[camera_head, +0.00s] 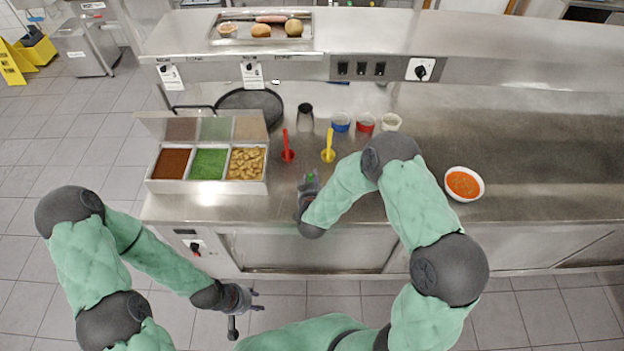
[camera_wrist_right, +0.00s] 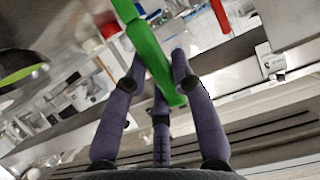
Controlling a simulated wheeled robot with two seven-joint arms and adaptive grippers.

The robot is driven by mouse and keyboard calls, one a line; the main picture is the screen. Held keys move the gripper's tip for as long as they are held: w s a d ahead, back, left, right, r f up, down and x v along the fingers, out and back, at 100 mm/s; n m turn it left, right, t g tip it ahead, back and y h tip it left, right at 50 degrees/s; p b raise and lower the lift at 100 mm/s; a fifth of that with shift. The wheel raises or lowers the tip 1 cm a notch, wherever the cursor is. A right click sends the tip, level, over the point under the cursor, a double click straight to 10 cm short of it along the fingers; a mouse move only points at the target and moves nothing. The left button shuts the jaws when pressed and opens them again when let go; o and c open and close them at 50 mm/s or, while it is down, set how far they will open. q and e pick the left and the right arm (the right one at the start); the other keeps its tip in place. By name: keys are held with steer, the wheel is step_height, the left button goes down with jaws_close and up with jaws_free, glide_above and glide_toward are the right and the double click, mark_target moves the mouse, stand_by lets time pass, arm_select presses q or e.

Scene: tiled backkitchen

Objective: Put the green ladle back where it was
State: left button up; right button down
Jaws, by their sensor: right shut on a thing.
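The green ladle (camera_wrist_right: 150,50) is between the purple fingers of my right gripper (camera_wrist_right: 160,70), which is shut on its handle. In the head view, only a small green bit of the ladle (camera_head: 310,176) shows at my right gripper (camera_head: 308,184), above the counter's front edge. The rest of it is hidden there. A red ladle (camera_head: 287,152) and a yellow ladle (camera_head: 328,152) stand on the counter beyond that gripper. My left gripper (camera_head: 250,301) is open and empty, low in front of the counter.
A container (camera_head: 207,188) with red, green and tan food is left of my right gripper. Behind stand a dark pan (camera_head: 250,104), a dark cup (camera_head: 305,119) and blue (camera_head: 341,122), red (camera_head: 364,123) and cream (camera_head: 391,122) cups. A soup bowl (camera_head: 478,195) is right; beyond it the counter is clear.

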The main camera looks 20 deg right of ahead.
steer(key=shift+f, duration=0.2)
steer(key=c, duration=1)
jaws_free()
steer(key=shift+c, duration=0.2)
steer(key=shift+r, duration=0.1)
steer(key=shift+r, duration=0.15)
steer(key=v, duration=1.2)
steer(key=s+a+f+g+y, duration=0.2)
steer(key=s+f+g+y, duration=0.35)
steer(key=f, duration=0.75)
steer(key=s+a+f+g+y, duration=0.1)
steer(key=s+f+g, duration=0.2)
steer(key=s, duration=0.3)
steer(key=s+a+f+g+y, duration=0.1)
steer(key=s+f+g, duration=0.2)
steer(key=s, duration=0.4)
steer(key=shift+s+a+n+g, duration=0.15)
steer(key=shift+s+n+g, duration=0.15)
steer(key=shift+g, duration=0.15)
